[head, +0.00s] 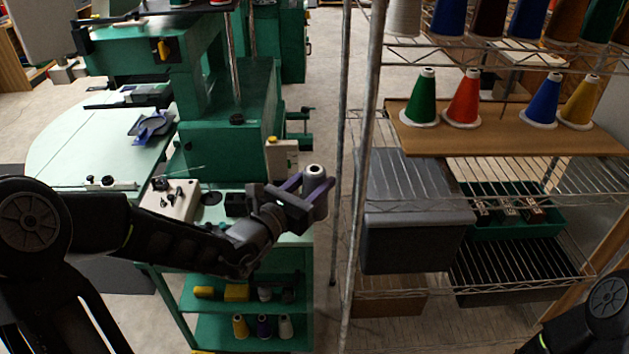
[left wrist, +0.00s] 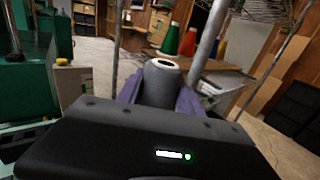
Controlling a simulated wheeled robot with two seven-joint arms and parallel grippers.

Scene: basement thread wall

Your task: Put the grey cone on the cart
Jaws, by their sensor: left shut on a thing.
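The grey cone (head: 317,196) is held upright in my left gripper (head: 303,192), whose purple fingers are shut on its sides. In the left wrist view the grey cone (left wrist: 161,84) stands between the fingers, its lower part hidden by the gripper body. The green cart (head: 297,238) with lower shelves stands below and around my left forearm. The cone is in the air near the right edge of the cart's top. My right gripper is not in view; only part of my right arm shows at the lower right.
A wire rack (head: 372,120) stands just right of the cone, with coloured cones on a brown board (head: 500,135) and a grey bin (head: 415,235) below. A white box with knobs (head: 172,198) sits on the cart's top at left. Green machinery (head: 235,110) stands behind.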

